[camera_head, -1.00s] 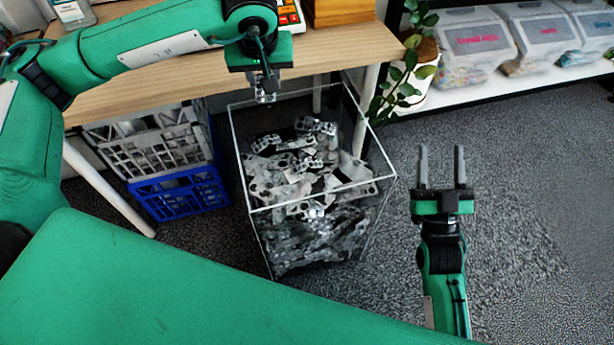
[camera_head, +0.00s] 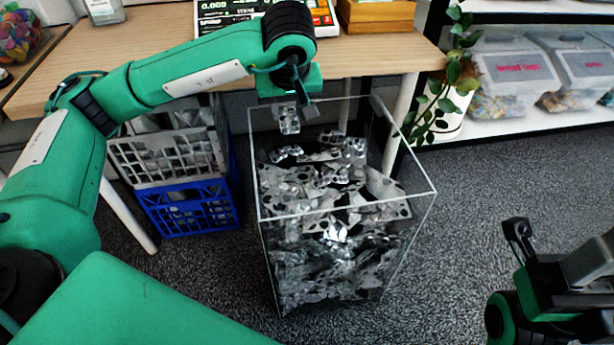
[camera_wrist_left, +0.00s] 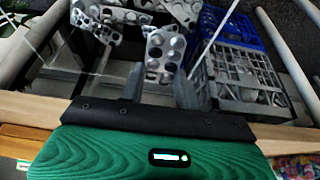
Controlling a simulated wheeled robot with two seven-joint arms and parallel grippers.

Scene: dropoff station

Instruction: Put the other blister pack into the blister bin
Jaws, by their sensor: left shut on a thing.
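The blister bin (camera_head: 348,202) is a clear open-topped box, part-filled with empty silver blister packs. My left gripper (camera_head: 289,103) is shut on a small silver blister pack (camera_head: 289,121), which hangs below the fingers. In the head view it shows over the far left part of the bin's opening, above the heap. The left wrist view shows the held pack (camera_wrist_left: 163,52) between the two fingers (camera_wrist_left: 158,85), with other packs beyond it. My right gripper (camera_head: 552,248) is at the lower right, empty, with its fingers apart and partly cut off by the picture edge.
A wooden table (camera_head: 170,50) stands behind the bin, with a scale (camera_head: 262,12) and a wooden box (camera_head: 377,15) on it. A white crate on a blue crate (camera_head: 190,205) stands left of the bin. A plant (camera_head: 452,75) and shelf bins (camera_head: 515,70) stand right.

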